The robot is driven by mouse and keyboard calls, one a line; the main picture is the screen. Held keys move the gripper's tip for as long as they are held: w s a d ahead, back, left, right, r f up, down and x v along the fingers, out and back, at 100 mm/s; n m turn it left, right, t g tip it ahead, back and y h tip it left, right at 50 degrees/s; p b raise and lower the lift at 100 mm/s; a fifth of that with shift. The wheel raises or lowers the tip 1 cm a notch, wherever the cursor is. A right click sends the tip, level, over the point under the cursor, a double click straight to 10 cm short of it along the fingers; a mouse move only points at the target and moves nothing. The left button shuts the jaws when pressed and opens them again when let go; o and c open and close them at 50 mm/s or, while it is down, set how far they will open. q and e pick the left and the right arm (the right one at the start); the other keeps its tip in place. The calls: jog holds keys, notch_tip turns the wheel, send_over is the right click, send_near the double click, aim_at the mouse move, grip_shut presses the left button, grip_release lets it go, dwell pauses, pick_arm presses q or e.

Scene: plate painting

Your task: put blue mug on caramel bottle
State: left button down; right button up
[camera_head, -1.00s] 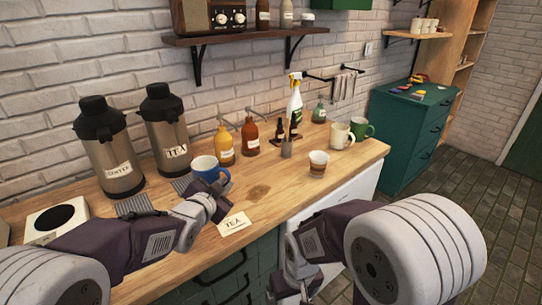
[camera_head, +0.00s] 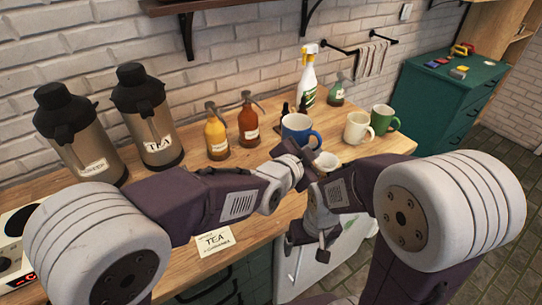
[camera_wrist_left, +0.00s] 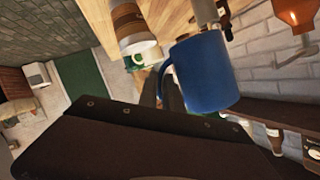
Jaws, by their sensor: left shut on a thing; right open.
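The blue mug (camera_head: 299,132) is held upright by its handle side in my left gripper (camera_head: 288,150), above the counter. It also fills the middle of the left wrist view (camera_wrist_left: 207,72), beside the dark gripper fingers (camera_wrist_left: 163,92). Two pump bottles stand on the counter to the left of the mug: a yellow one (camera_head: 216,137) and a red-brown one (camera_head: 248,124). Their labels are too small to read, so I cannot tell which is caramel. My right gripper (camera_head: 308,240) is open and empty, low in front of the counter edge.
A striped cup (camera_head: 326,163) stands behind my arms, partly hidden. A cream mug (camera_head: 356,127), a green mug (camera_head: 384,118) and a spray bottle (camera_head: 309,80) stand to the right. Two large dispensers (camera_head: 150,122) are at left. A tea card (camera_head: 214,240) lies near the front edge.

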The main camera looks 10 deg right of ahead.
pick_arm(q)
jog(key=w+a+f, duration=0.2)
jog(key=w, duration=0.1)
jog(key=w+a+f, duration=0.2)
jog(key=w, duration=0.1)
jog(key=w+a+f+p, duration=0.1)
jog(key=w+a+f, duration=0.1)
jog(key=w, duration=0.1)
jog(key=shift+a+f, duration=0.3)
jog(key=shift+a, duration=0.05)
notch_tip(320, 180, down, 4)
jog(key=shift+r, duration=0.1)
jog(key=shift+w, duration=0.1)
jog(key=shift+f+b, duration=0.25)
jog(key=shift+b, duration=0.15)
jog(key=c, duration=1.5)
grip_release()
